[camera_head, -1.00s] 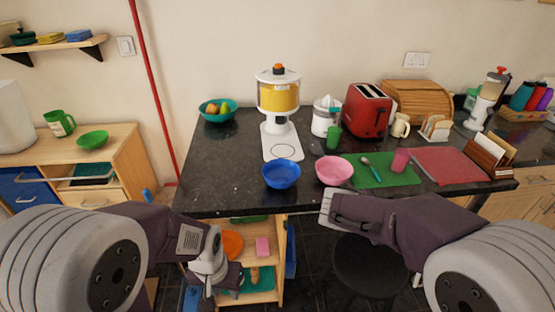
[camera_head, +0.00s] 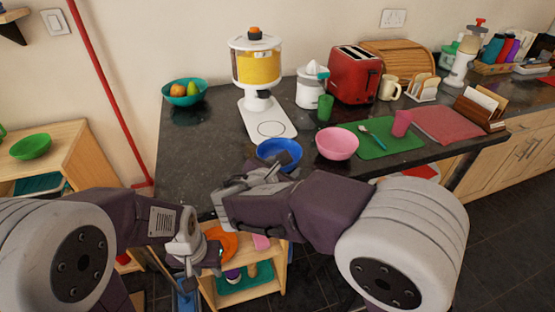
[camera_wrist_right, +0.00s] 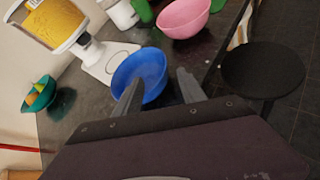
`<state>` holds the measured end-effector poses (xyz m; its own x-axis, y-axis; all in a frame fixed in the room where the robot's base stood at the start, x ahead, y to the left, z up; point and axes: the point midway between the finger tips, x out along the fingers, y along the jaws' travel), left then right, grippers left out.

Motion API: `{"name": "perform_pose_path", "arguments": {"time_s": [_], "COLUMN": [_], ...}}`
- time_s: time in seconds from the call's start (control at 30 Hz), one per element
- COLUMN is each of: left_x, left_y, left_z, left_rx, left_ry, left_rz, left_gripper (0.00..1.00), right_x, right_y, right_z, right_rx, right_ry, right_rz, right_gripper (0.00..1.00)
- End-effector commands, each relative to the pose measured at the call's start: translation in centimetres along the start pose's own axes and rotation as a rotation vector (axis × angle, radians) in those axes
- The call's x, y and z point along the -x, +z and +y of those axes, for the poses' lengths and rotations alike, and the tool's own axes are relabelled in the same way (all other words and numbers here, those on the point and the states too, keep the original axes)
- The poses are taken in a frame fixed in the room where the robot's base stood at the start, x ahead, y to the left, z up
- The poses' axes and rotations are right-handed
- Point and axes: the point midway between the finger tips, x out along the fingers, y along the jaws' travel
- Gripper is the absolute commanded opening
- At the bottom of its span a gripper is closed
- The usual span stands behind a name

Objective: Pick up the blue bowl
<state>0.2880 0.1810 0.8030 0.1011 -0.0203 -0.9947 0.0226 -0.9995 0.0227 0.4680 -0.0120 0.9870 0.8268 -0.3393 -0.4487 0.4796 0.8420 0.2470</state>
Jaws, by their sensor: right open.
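The blue bowl (camera_head: 278,152) sits upright on the dark granite counter near its front edge, left of the pink bowl. My right gripper (camera_head: 262,172) is just in front of the blue bowl and covers part of its front side. In the right wrist view the blue bowl (camera_wrist_right: 140,74) shows beyond and between the two open fingers (camera_wrist_right: 158,92); nothing is held. I cannot tell whether a finger touches the rim.
A pink bowl (camera_head: 337,143) stands right of the blue bowl, with a green mat (camera_head: 392,141) beside it. A juice dispenser (camera_head: 257,66) stands behind. A teal fruit bowl (camera_head: 184,95) is at the back left. In the right wrist view a dark round stool (camera_wrist_right: 263,68) stands off the counter.

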Motion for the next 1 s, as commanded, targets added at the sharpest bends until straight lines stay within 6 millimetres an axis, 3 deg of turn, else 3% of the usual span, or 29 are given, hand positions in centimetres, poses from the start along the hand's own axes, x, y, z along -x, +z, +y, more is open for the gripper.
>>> {"name": "perform_pose_path", "arguments": {"time_s": [0.1, 0.27, 0.5, 0.8, 0.97, 1.0], "left_x": [-0.4, -0.6, -1.2, -1.2, -1.2, -1.2], "left_y": [0.1, 0.1, 0.1, 0.1, 0.1, 0.1], "left_z": [0.0, 0.0, 0.0, 0.0, 0.0, 0.0], "left_rx": [0.000, 0.000, 0.000, 0.000, 0.000, 0.000], "left_ry": [0.000, 0.000, 0.000, 0.000, 0.000, 0.000], "left_rz": [0.000, 0.000, 0.000, 0.000, 0.000, 0.000], "left_gripper": [0.36, 0.36, 0.36, 0.36, 0.36, 0.36], "right_x": [-1.9, -2.9, -7.3, -7.9, -7.9, -7.9], "right_y": [-0.1, -0.1, -0.1, 0.0, 0.0, 0.0], "right_z": [-0.1, -0.1, -0.1, -0.1, -0.1, -0.1], "right_rx": [-0.001, -0.001, -0.002, 0.000, 0.000, 0.000], "right_ry": [-0.004, -0.002, -0.003, -0.001, -0.001, -0.001], "right_rz": [-0.001, -0.001, 0.000, 0.000, 0.000, 0.000], "right_gripper": [0.48, 0.48, 0.48, 0.48, 0.03, 0.00]}}
